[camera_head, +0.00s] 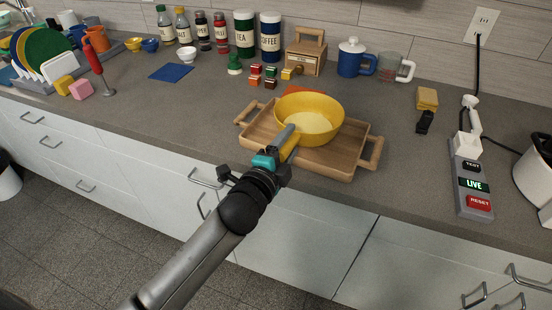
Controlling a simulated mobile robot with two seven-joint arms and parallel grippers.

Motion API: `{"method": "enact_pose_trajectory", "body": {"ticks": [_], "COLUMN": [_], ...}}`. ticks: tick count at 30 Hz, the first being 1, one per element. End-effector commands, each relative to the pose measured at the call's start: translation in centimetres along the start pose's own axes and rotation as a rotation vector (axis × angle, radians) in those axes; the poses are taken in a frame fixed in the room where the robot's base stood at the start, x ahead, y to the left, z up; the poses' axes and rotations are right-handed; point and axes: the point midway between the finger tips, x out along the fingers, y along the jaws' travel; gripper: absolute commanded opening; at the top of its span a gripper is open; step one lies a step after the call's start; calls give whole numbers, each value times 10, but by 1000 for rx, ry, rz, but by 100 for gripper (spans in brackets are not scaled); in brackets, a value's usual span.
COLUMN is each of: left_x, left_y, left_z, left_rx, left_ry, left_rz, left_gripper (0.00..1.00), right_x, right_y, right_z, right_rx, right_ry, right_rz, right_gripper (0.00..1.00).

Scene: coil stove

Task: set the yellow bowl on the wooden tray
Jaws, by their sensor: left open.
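The large yellow bowl (318,122) is upright inside the wooden tray (345,158), toward its back, and appears to rest on the tray floor. The tray has a handle at each end and lies near the counter's front edge. My left gripper (287,142) reaches in from the lower left over the tray's front side. It is open, with its fingers at the bowl's near left side. A yellow strip beside the grey finger overlaps the bowl's outline; I cannot tell whether the gripper touches the bowl. The bowl's underside is hidden. My right gripper is not in view.
Small colored blocks (262,74) and an orange piece (305,90) lie behind the tray. A blue mug (352,60) and clear measuring cup (390,67) stand at the back.

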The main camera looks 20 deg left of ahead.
Motion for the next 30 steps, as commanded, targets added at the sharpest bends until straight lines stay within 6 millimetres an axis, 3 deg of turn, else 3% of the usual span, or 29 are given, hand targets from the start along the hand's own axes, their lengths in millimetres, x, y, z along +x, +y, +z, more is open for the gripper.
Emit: {"method": "enact_pose_trajectory", "body": {"ticks": [18, 30], "left_x": [-93, -114], "left_y": [1, 0], "left_z": [0, 0], "left_rx": [-1, -1], "left_ry": [-1, -1], "left_rz": [2, -1], "left_gripper": [65, 65], "right_x": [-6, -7], "right_y": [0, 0], "right_z": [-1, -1], "right_rx": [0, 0], "right_ry": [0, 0], "right_rz": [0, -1], "right_gripper": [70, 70]}}
